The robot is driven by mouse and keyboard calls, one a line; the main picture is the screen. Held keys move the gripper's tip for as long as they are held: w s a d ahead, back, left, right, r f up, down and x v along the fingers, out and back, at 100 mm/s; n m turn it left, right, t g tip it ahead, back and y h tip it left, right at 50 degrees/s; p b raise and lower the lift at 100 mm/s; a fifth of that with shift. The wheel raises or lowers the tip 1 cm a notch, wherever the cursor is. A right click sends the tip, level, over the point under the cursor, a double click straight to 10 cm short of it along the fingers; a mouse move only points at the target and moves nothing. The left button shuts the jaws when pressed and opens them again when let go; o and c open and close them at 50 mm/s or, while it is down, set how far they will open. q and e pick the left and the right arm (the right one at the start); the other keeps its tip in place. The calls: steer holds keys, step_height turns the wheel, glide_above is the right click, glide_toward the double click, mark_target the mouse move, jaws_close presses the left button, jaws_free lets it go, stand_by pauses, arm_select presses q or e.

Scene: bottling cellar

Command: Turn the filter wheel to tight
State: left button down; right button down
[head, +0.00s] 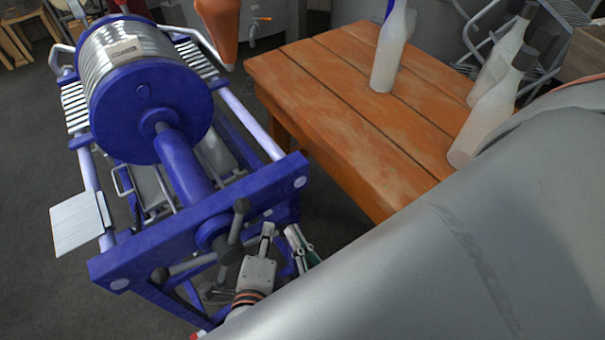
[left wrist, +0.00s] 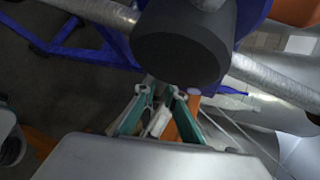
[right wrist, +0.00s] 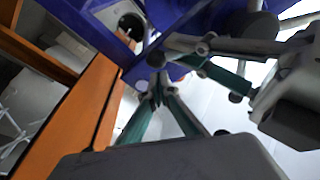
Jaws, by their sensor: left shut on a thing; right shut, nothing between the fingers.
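The filter press has a blue frame (head: 215,225), a round blue pressure plate (head: 150,112) and a thick blue screw. At its near end is the filter wheel (head: 228,250), with grey bar handles and dark knobs. One handle points up, another left. In the left wrist view the wheel's dark round end (left wrist: 180,48) and grey bars fill the top. My left gripper (head: 267,236) is at the wheel's right side, shut on part of it; the held spot is mostly hidden. My right gripper (head: 298,241) is just right of it, shut and empty, its fingertips together in the right wrist view (right wrist: 158,88).
A wooden table (head: 320,90) stands right of the press, with several pale bottles (head: 390,50) on it. My large grey arm covers the lower right of the head view. A metal tray (head: 78,225) sticks out left of the press. Grey floor shows at left.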

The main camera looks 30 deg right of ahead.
stand_by(0.3)
arm_select(q)
steer(key=shift+s+d+r, duration=0.1)
steer(key=shift+d+r, duration=0.1)
steer(key=shift+r, duration=0.05)
arm_select(e)
steer(key=shift+w+a+f+m, duration=0.1)
steer(key=shift+a+f+m, duration=0.1)
steer(key=shift+f, duration=0.2)
steer(key=shift+a+f+m, duration=0.15)
steer(key=shift+f+m, duration=0.05)
steer(key=shift+f, duration=0.2)
arm_select(q)
steer(key=c, duration=2.1)
jaws_free()
arm_select(e)
steer(key=shift+w+a, duration=0.1)
arm_select(q)
steer(key=shift+a, duration=0.1)
